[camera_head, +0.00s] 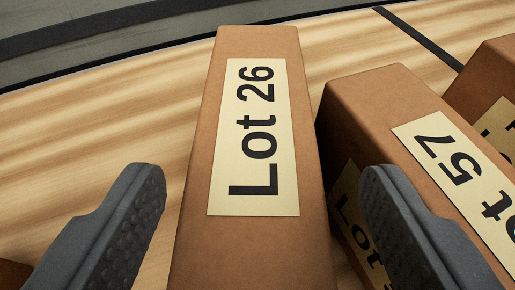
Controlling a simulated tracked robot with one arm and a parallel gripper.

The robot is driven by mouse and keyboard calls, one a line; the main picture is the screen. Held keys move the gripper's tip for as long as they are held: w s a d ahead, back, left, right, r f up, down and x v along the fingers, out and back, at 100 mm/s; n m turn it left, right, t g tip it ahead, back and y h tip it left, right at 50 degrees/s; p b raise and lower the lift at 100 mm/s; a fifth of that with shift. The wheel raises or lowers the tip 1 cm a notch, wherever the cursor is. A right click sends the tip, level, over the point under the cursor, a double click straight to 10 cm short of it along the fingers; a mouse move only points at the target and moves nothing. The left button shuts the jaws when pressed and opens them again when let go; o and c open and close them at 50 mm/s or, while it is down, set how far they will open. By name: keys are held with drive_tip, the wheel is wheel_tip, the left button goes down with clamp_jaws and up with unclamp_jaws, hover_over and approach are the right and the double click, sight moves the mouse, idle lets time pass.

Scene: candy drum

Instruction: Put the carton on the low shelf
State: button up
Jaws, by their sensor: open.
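A tall brown carton (198,235) with a cream label reading "Lot 26" stands in the middle of the view, its label facing me. My gripper (262,195) is open. Its left finger is to the left of the "Lot 26" carton with a visible gap, and its right finger is to the right, overlapping the neighbouring carton in the picture. I cannot tell whether the right finger touches either carton. A second brown carton (365,92), labelled "Lot 57", is at the right. The low shelf cannot be made out.
A third carton (490,70) is partly in view at the right edge. Light wood surface (75,130) lies bare at the left, crossed by a dark strip (425,40) at the upper right. A brown corner (12,275) shows at the lower left. A grey area lies beyond a black edge at the top.

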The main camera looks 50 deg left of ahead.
sight(258, 128)
drive_tip(key=x, duration=0.3)
drive_tip(key=shift+a, duration=0.25)
drive_tip(key=shift+x, duration=0.8)
clamp_jaws()
